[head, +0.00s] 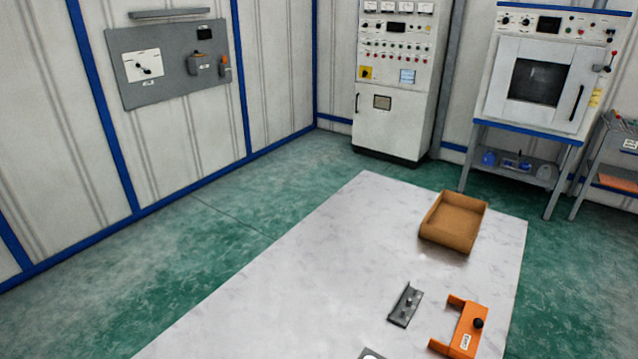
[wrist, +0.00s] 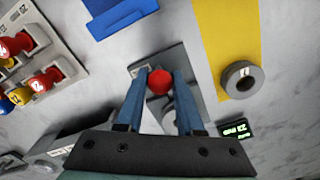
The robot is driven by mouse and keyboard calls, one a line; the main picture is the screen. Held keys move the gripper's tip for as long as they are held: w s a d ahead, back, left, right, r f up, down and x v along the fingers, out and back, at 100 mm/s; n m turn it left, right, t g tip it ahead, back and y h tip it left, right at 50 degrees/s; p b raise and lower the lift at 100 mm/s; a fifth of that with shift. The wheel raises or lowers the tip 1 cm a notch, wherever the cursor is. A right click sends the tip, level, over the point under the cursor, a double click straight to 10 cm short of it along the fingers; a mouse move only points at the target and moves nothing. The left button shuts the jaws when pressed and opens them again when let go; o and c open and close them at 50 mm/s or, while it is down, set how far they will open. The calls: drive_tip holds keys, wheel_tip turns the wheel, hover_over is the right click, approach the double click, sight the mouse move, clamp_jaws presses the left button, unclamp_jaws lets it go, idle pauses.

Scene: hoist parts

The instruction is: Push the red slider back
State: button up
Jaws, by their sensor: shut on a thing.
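The red slider (wrist: 160,81) shows as a round red knob in the middle of the wrist view. It sits on a grey plate (wrist: 178,62) fixed to a pale, marbled surface. My gripper (wrist: 160,76) has its two blue fingers on either side of the knob and is shut on it. The lower part of the slider and its track are partly hidden by the fingers. Neither the slider nor my gripper shows in the head view.
In the wrist view, a yellow strip (wrist: 225,20) and a grey ring (wrist: 240,79) lie to the right, near a small green-lit display (wrist: 235,129). Red and yellow knobs (wrist: 40,80) are at left, a blue piece (wrist: 120,14) above. The head view shows a table (head: 300,270) with a brown tray (head: 453,222).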

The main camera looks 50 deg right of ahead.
drive_tip(key=shift+w, duration=0.45)
idle(0.6)
drive_tip(key=o, duration=0.9)
drive_tip(key=shift+o, duration=0.2)
drive_tip(key=shift+s, duration=0.1)
wheel_tip(320, 180, up, 7)
drive_tip(key=p, duration=0.7)
